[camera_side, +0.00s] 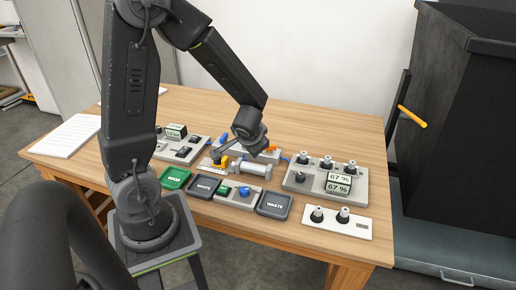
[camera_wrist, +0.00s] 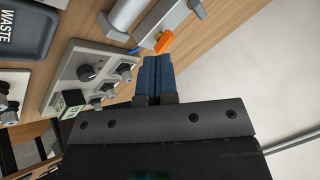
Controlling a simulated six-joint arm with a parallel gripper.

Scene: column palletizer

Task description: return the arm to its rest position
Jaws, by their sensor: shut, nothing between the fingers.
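My gripper (camera_wrist: 155,78) shows in the wrist view with its two blue fingers side by side, shut and empty. In the side view my gripper is mostly hidden behind my wrist. My arm reaches over the middle of the wooden table (camera_side: 330,128), and my wrist hangs above the devices there. In the wrist view the fingertips are in front of an orange part (camera_wrist: 165,42) on a device; I cannot tell the gap.
A grey panel with knobs and 67 % displays (camera_side: 298,184) stands right of my wrist. Green GOOD (camera_side: 175,186) and dark WASTE trays (camera_side: 204,196) (camera_side: 274,214) lie along the front. A white knob plate (camera_side: 337,230) is at front right. The table's back right is clear.

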